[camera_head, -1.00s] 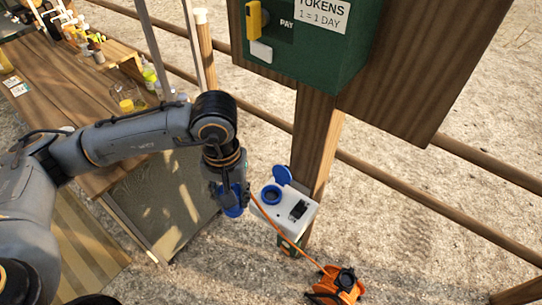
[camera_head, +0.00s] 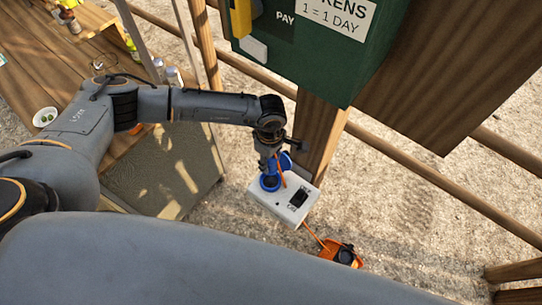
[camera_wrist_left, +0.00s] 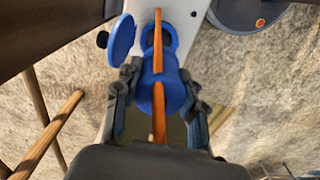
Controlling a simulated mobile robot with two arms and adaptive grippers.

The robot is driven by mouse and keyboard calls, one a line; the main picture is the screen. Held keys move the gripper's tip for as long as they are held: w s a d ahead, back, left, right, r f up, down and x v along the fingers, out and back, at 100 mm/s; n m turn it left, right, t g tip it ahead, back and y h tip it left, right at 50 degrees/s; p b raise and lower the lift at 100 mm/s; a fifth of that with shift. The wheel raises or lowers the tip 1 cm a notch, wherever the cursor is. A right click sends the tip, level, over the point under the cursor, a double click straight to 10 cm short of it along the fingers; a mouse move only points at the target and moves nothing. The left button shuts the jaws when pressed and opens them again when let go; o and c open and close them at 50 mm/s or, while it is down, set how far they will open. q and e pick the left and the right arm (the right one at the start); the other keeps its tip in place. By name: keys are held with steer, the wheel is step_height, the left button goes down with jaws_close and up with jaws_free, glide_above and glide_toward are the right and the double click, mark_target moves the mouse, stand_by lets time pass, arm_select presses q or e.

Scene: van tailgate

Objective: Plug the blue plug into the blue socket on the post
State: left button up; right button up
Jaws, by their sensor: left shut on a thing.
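My left gripper (camera_head: 270,160) points down over the white socket box (camera_head: 265,198) on the wooden post (camera_head: 322,135). In the left wrist view its fingers (camera_wrist_left: 158,98) are shut on the blue plug (camera_wrist_left: 173,92), one on each side. An orange cable runs across the plug. The blue socket (camera_wrist_left: 173,38) is a round ring on the white box, right by the plug's far end; its blue lid (camera_wrist_left: 122,40) stands open to the left. The plug overlaps the ring's near edge in this view; I cannot tell whether it is inside. My right gripper is out of view.
The green token box (camera_head: 330,60) hangs on a wooden board above the socket box. An orange cable reel (camera_head: 342,253) lies on the ground below. Wooden rails (camera_head: 420,180) run behind the post. A wooden table (camera_head: 50,70) is at the left.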

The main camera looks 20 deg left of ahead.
arm_select(q)
steer(key=shift+f+b, duration=0.45)
steer(key=shift+f, duration=0.5)
step_height(320, 180, down, 2)
steer(key=shift+w+f+b, duration=0.1)
steer(key=shift+f+b, duration=0.05)
steer(key=shift+b, duration=0.6)
step_height(320, 180, down, 2)
steer(key=shift+f+b, duration=0.1)
steer(key=shift+b, duration=0.6)
step_height(320, 180, down, 2)
steer(key=shift+f+b, duration=0.1)
steer(key=shift+b, duration=0.55)
steer(key=shift+f+b, duration=0.55)
steer(key=shift+b, duration=0.05)
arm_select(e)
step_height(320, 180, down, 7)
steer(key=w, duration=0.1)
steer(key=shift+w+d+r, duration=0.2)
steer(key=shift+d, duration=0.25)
